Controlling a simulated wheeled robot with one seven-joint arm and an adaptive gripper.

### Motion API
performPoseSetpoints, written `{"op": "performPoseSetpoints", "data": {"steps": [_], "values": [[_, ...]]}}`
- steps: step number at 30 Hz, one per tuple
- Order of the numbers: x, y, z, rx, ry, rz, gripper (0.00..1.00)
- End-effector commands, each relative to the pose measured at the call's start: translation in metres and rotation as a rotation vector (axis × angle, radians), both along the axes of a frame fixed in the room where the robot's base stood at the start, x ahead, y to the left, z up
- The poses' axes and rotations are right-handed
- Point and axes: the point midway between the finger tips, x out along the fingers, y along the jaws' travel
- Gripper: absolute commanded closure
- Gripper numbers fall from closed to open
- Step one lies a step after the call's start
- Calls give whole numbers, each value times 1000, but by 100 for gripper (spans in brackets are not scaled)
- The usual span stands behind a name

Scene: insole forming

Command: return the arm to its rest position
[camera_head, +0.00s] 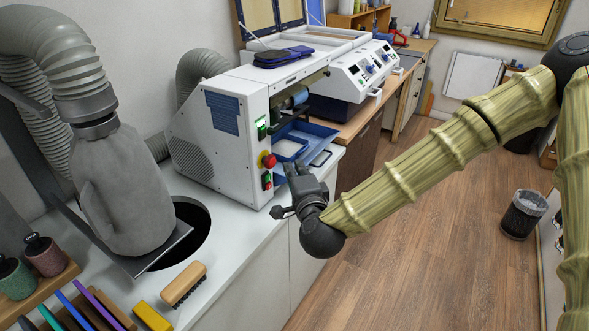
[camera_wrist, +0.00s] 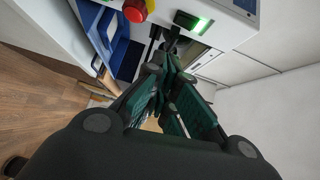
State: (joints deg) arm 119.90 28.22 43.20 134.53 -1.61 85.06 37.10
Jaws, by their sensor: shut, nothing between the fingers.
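My arm (camera_head: 440,155), olive-coloured and ribbed, reaches in from the right in the head view. It ends at my black gripper (camera_head: 289,191), which hangs at the front edge of the counter, in front of the white machine (camera_head: 222,125). In the wrist view the green-padded fingers of my gripper (camera_wrist: 168,78) are together, with nothing seen between them. The red button (camera_wrist: 135,10) and green light (camera_wrist: 201,24) also show in the wrist view.
A blue tray (camera_head: 318,130) sits at the machine's front opening. A grey dust hood (camera_head: 125,190), a brush (camera_head: 184,284) and a yellow block (camera_head: 152,316) are on the white counter (camera_head: 225,262). The wooden floor (camera_head: 430,260) is mostly open, with a black bin (camera_head: 522,214) at right.

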Motion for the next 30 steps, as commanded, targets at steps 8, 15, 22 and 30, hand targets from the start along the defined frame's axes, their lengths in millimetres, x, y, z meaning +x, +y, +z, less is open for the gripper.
{"op": "performPoseSetpoints", "data": {"steps": [8,15,22,30], "values": [[-6,3,-24,-46,38,25,100],[-48,7,-138,-282,228,160,100],[-115,-9,-252,-533,436,334,100],[-217,-56,-360,-809,681,574,100]]}}
